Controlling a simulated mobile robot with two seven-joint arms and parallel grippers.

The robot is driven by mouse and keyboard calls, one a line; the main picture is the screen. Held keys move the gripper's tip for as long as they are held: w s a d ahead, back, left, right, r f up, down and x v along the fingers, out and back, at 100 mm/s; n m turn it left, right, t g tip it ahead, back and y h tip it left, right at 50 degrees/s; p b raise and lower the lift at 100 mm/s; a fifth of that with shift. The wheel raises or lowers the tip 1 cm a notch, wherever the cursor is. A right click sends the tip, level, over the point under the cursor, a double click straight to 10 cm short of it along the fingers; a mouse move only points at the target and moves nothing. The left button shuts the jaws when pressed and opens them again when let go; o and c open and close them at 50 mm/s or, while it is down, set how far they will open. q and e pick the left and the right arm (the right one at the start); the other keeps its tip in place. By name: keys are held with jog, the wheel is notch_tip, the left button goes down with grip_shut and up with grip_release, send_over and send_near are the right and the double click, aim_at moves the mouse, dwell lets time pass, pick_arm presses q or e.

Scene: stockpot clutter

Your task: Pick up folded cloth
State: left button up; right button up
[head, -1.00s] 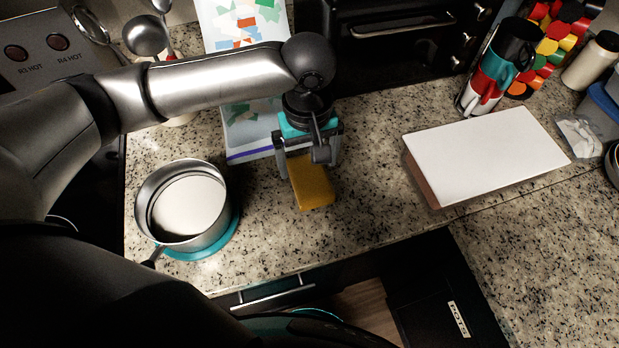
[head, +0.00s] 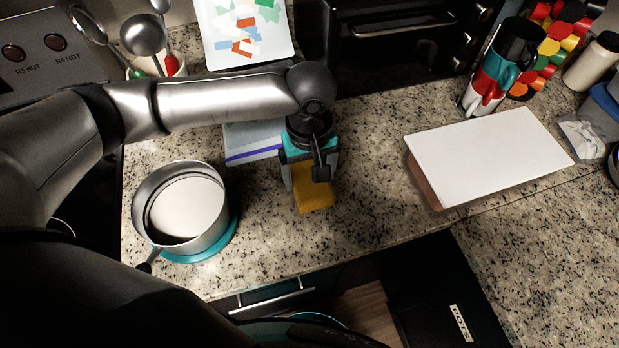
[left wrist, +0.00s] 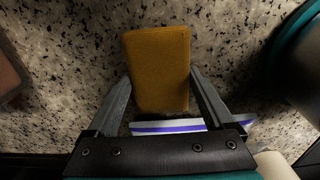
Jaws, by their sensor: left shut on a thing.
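The folded cloth is a mustard-yellow block (head: 315,198) on the speckled counter, near the middle of the head view. It also shows in the left wrist view (left wrist: 158,62), between the two fingers. My left gripper (head: 311,178) is above it, pointing down, with its fingers shut on the cloth's two sides. The fingers also show in the left wrist view (left wrist: 160,84). The cloth's rear part is hidden under the gripper in the head view. It looks to be still on or very close to the counter. My right gripper is not in view.
A steel pot (head: 181,207) on a teal mat (head: 225,237) stands to the left. A white-topped block (head: 490,155) lies to the right. A booklet with a purple edge (head: 255,150) lies behind the gripper. Stacked mugs (head: 493,75) stand at the back right. The counter's front edge is close.

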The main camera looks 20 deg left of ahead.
aim_at(310, 177)
pick_arm(q)
jog(key=c, duration=0.4)
notch_tip(310, 177, up, 20)
jog(key=p, duration=0.4)
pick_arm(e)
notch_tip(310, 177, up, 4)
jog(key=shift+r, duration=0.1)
